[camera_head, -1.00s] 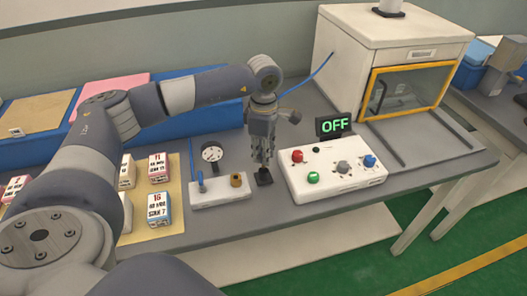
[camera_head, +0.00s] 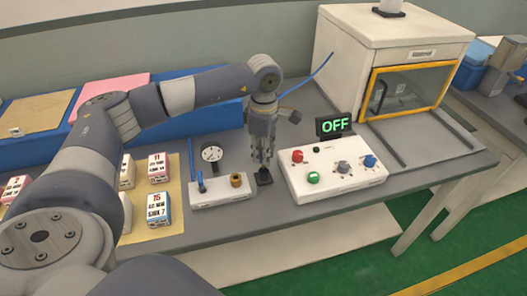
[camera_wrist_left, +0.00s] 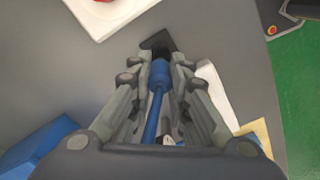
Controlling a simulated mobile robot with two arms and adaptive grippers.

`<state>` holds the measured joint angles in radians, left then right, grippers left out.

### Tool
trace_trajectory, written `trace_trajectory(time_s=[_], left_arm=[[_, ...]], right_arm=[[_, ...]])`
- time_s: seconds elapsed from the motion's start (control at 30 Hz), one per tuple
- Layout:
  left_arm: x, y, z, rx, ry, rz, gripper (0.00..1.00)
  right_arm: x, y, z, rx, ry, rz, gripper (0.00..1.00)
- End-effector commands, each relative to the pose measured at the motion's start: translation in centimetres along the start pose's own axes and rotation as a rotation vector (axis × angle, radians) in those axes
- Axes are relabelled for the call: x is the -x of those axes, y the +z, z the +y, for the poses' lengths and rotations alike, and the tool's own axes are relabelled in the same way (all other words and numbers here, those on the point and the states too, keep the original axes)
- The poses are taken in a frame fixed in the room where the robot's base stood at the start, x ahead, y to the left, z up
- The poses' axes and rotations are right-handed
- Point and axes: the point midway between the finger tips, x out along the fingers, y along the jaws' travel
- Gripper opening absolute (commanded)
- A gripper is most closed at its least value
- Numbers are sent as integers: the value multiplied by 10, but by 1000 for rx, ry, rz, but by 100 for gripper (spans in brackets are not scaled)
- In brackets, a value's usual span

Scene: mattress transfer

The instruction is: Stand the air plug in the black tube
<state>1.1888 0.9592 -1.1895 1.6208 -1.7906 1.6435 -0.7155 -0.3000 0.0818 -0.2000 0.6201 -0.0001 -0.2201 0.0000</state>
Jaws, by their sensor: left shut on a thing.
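The air plug (camera_wrist_left: 159,75) is blue and sits between the fingers of my left gripper (camera_head: 263,157), with a blue hose running back from it in the left wrist view. My left gripper, pointing down, is shut on the plug. The black tube (camera_head: 264,178) is a small dark holder with a square base on the grey table, just below the fingertips. It also shows beyond the plug in the left wrist view (camera_wrist_left: 156,43). The fingers hide the plug in the head view. I cannot tell whether its end is inside the tube. My right gripper is not in view.
A white control box (camera_head: 333,178) with coloured knobs and an "OFF" display (camera_head: 335,125) stands close right of the tube. A white block (camera_head: 220,192) with a gauge (camera_head: 212,154) is close left. Small labelled boxes stand on a tan mat (camera_head: 172,216). A white cabinet (camera_head: 342,60) is behind right.

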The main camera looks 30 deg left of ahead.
Motion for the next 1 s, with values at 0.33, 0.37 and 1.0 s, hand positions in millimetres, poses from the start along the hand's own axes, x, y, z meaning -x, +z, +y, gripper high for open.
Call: trace_trajectory(time_s=[0.33, 0.37, 1.0], left_arm=[[-8, 0, 0, 0, 0, -1, 0], [-9, 0, 0, 0, 0, -1, 0], [-25, 0, 0, 0, 1, -1, 0]], right_arm=[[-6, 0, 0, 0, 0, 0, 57], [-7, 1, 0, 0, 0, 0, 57], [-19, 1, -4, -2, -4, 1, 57]])
